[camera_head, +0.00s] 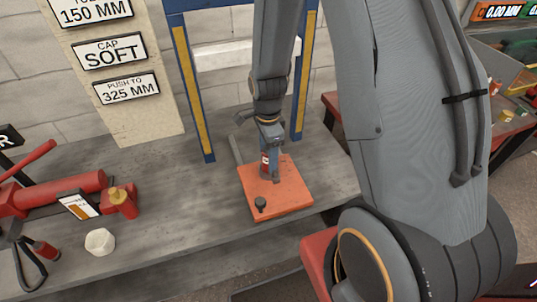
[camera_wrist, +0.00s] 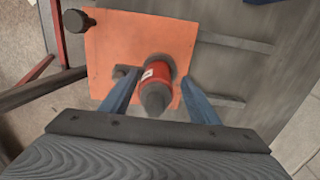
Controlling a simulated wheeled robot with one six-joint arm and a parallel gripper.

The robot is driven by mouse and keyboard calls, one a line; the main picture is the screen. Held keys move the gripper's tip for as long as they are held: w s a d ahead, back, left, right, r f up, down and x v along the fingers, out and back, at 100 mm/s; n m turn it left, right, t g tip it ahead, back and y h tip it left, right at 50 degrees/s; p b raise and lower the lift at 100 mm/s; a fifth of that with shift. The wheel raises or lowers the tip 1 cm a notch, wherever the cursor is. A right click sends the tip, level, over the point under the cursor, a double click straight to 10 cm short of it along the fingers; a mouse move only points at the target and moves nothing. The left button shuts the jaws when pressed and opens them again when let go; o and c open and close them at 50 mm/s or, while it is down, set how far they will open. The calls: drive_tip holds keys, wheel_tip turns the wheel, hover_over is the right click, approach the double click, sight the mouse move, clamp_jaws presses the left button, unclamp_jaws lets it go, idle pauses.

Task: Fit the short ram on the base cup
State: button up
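The short ram (camera_wrist: 159,74) is a small red cylinder with a pale label and a dark grey top. It stands on an orange plate (camera_wrist: 112,38) in the wrist view. A dark ring, apparently the base cup (camera_wrist: 163,58), shows around its lower end; how deep it sits is hidden. My gripper (camera_wrist: 159,76) has its blue fingers on either side of the ram, with narrow gaps seeming to show. In the head view my gripper (camera_head: 268,172) is low over the orange plate (camera_head: 292,195), and the ram is mostly hidden by the fingers.
A dark knob (camera_head: 260,204) stands near the plate's front corner. A blue and yellow frame (camera_head: 190,85) rises behind. A red pump (camera_head: 65,195) and a white hex piece (camera_head: 100,241) lie on the bench at left. The bench between them and the plate is clear.

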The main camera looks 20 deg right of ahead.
drive_tip(key=shift+s+r, duration=0.1)
drive_tip(key=shift+r+b, duration=0.85)
drive_tip(key=shift+r, duration=2.95)
drive_tip(key=shift+s+r+n, duration=0.15)
drive_tip(key=shift+r+n, duration=0.2)
drive_tip(key=shift+n, duration=0.25)
drive_tip(key=s+r+n, duration=0.2)
drive_tip(key=s+n, duration=0.2)
drive_tip(key=n, duration=0.4)
drive_tip(key=s+r+n+t+b, duration=0.1)
drive_tip(key=s+r+n, duration=0.2)
drive_tip(key=s+n, duration=0.2)
drive_tip(key=shift+n, duration=1.9)
